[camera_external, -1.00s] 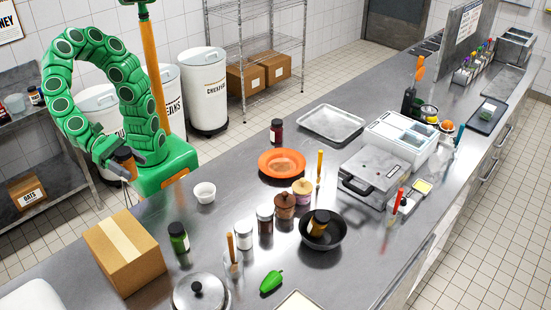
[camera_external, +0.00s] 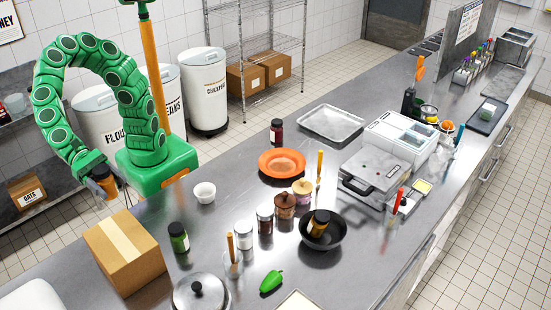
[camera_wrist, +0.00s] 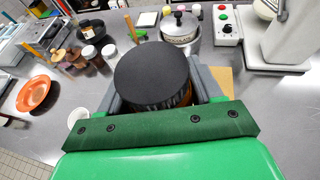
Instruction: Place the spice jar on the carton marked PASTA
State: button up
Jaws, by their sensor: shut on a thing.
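The spice jar (camera_external: 105,184), with a black lid and orange-brown contents, is held in my gripper (camera_external: 98,172). In the wrist view the round black lid of the jar (camera_wrist: 152,76) fills the space between the two grey fingers, which are shut on it. A brown carton with a pale tape strip (camera_external: 122,254) stands on the counter's near left; the held jar is in the air behind and left of it. Part of a tan carton (camera_wrist: 221,80) shows beyond the right finger in the wrist view. I read no PASTA mark on any carton.
A white bowl (camera_external: 204,192) and a green-filled jar (camera_external: 179,237) stand near the counter carton. Several other jars, a pan (camera_external: 330,239) and a lidded pot (camera_external: 199,292) are further right. A carton marked OATS (camera_external: 27,193) sits on a low shelf at left.

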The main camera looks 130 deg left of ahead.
jog(key=shift+w+d+f, duration=0.65)
jog(key=shift+w+f, duration=0.35)
jog(key=shift+f, duration=0.15)
jog(key=shift+w+d+f, duration=0.65)
jog(key=shift+w+f, duration=0.4)
jog(key=shift+f, duration=0.1)
jog(key=shift+w+d+f, duration=0.65)
jog(key=shift+w+f, duration=0.35)
jog(key=shift+f, duration=0.15)
jog(key=shift+d+f, duration=0.1)
jog(key=shift+f, duration=1.5)
jog(key=shift+f, duration=0.15)
jog(key=o, duration=1.2)
jog(key=shift+r, duration=0.2)
jog(key=shift+v, duration=5.95)
